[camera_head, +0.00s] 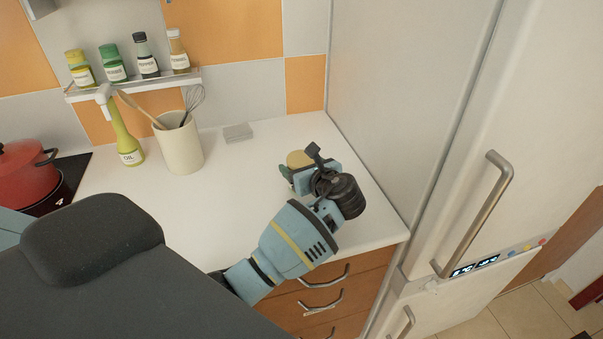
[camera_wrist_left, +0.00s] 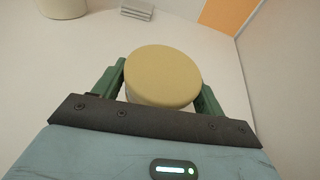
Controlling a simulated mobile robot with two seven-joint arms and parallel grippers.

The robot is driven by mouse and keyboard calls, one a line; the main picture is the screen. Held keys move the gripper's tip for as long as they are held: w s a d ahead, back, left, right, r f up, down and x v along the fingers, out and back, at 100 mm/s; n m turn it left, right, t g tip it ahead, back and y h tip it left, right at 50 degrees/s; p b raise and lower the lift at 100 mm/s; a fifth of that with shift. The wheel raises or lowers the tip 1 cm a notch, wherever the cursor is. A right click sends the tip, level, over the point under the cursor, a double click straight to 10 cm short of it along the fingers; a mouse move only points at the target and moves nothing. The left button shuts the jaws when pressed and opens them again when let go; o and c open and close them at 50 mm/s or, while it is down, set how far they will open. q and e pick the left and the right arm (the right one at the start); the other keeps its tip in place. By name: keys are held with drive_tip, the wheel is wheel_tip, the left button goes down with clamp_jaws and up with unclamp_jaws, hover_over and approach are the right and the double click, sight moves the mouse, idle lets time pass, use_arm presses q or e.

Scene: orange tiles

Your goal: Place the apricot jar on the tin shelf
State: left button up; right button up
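The apricot jar (camera_head: 299,159) stands at the right part of the white counter, its round tan-yellow lid showing in both views. In the left wrist view the lid (camera_wrist_left: 163,77) fills the space between the two green fingers, and most of the jar's body is hidden below it. My left gripper (camera_head: 293,174) is around the jar, one finger on each side; I cannot tell whether the fingers press on it. The tin shelf (camera_head: 134,86) is on the tiled wall at the upper left. My right gripper is not in view.
Several spice jars (camera_head: 113,64) stand along the shelf. Below are an oil bottle (camera_head: 124,141), a utensil crock (camera_head: 180,146) with a whisk and spoon, and a red pot (camera_head: 27,172). A small grey block (camera_head: 238,133) lies at the back. The fridge (camera_head: 405,80) bounds the right.

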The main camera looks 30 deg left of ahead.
sight(302, 161)
use_arm(q)
drive_tip(key=c, duration=0.9)
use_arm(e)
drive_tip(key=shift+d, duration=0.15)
use_arm(q)
drive_tip(key=shift+r, duration=0.1)
